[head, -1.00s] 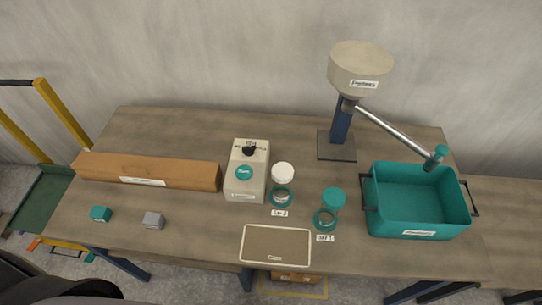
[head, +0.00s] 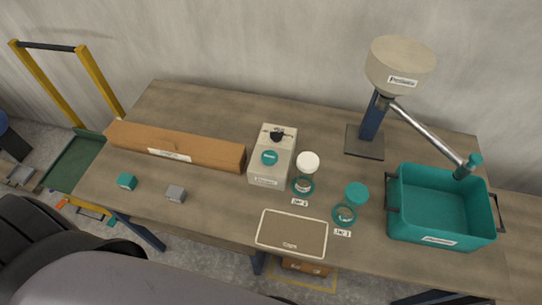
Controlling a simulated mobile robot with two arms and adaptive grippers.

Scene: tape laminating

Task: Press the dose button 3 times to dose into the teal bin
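The teal bin (head: 440,235) stands at the right of the table and looks empty. Neither gripper shows in the head view.
A framed tray (head: 291,246) lies in front. A yellow-framed cart (head: 95,80) stands beyond.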

